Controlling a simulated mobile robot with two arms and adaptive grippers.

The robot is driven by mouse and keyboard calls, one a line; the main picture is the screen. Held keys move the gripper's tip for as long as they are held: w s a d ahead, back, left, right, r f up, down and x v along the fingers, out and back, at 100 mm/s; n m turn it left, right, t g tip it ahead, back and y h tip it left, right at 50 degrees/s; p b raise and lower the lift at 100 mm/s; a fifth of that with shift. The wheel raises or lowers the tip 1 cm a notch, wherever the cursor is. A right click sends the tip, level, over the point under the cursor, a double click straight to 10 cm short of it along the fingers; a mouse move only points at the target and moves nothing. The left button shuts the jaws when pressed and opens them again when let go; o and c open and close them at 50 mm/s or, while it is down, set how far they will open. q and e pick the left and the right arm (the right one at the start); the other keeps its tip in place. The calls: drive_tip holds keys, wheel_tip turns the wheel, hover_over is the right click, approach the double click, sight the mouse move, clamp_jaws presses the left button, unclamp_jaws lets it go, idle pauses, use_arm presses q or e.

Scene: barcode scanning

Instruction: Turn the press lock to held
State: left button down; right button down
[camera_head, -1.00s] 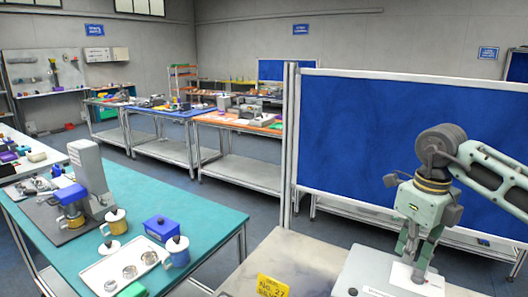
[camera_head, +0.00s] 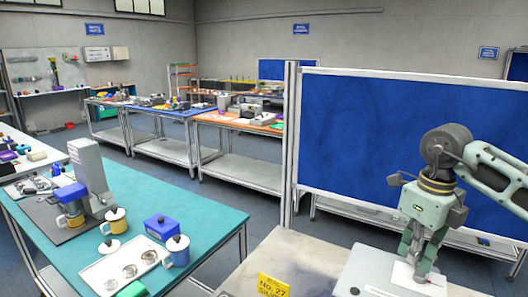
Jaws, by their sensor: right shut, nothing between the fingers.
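My right gripper (camera_head: 415,270) is shut and empty, with its fingers pointing down. It is over a light grey box (camera_head: 376,262) at the lower right, at a white plate (camera_head: 405,280) on the box's top; I cannot tell whether the fingertips touch it. A small dark knob (camera_head: 353,291) shows at the box's front, cut by the picture's bottom edge. I cannot make out for sure which part is the press lock or how it is set. My left gripper is not in view.
A yellow sign (camera_head: 271,286) stands left of the box on a pale bench (camera_head: 292,254). A blue panel (camera_head: 375,135) stands behind my arm. At left, a teal table (camera_head: 140,195) holds a grey machine (camera_head: 90,170), mugs, a blue box (camera_head: 161,227) and a tray (camera_head: 105,272).

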drive_tip(key=shift+s+d+f+p, duration=0.25)
drive_tip(key=shift+d+f+p, duration=0.05)
drive_tip(key=shift+d+f, duration=0.15)
idle(0.5)
drive_tip(key=shift+w+a+r, duration=0.1)
drive_tip(key=shift+w+a, duration=0.05)
drive_tip(key=shift+a, duration=0.05)
drive_tip(key=shift+r, duration=0.1)
drive_tip(key=shift+r+p, duration=0.25)
drive_tip(key=shift+p, duration=0.25)
drive_tip(key=r+p, duration=0.2)
drive_tip(key=r, duration=0.1)
drive_tip(key=r+p, duration=0.2)
drive_tip(key=shift+w+r, duration=0.25)
drive_tip(key=shift+w, duration=0.05)
drive_tip(key=shift+w+f, duration=0.1)
drive_tip(key=shift+w, duration=0.05)
